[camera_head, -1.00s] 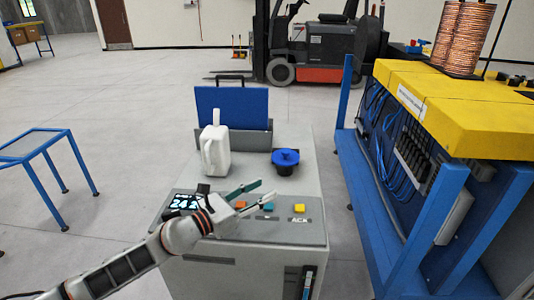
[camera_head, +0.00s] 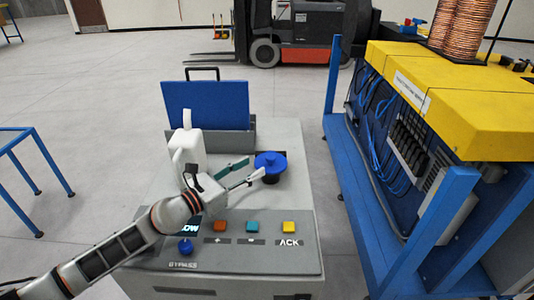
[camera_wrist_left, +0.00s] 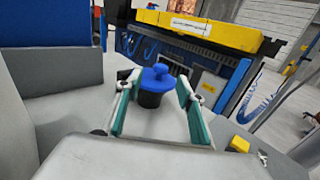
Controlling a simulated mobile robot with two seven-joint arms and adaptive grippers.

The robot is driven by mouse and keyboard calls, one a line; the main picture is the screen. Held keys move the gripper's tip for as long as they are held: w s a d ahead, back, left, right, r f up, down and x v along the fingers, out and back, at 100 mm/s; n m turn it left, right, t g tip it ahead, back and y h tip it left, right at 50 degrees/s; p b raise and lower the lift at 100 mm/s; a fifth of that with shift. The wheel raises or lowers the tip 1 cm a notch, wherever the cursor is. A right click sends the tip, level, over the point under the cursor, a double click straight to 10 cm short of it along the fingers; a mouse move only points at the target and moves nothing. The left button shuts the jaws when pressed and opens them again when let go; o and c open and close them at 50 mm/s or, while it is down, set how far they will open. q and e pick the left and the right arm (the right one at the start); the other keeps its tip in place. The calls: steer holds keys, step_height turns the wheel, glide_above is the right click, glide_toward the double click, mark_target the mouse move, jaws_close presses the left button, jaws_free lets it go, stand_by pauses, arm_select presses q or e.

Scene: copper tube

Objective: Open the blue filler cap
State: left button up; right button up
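The blue filler cap (camera_head: 270,160) sits on a dark neck on top of the grey machine (camera_head: 300,190). It has a round flange with a small knob on top. My left gripper (camera_head: 252,171) is open, its fingers pointing right at the cap, with the tips close to its left side. In the left wrist view the blue cap (camera_wrist_left: 157,77) shows between and just beyond the two open fingers (camera_wrist_left: 155,95). Whether a fingertip touches it I cannot tell. My right gripper is not in view.
A white jug (camera_head: 187,145) stands just behind my left gripper. A blue panel (camera_head: 206,105) stands at the back of the machine. Coloured buttons (camera_head: 252,227) and a blue knob (camera_head: 185,246) are on the front panel. A blue-framed rack (camera_head: 345,150) stands to the right.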

mark_target(267, 159)
arm_select(q)
steer(key=b+x, duration=0.1)
steer(key=x, duration=0.6)
steer(key=shift+s+d, duration=0.1)
jaws_close()
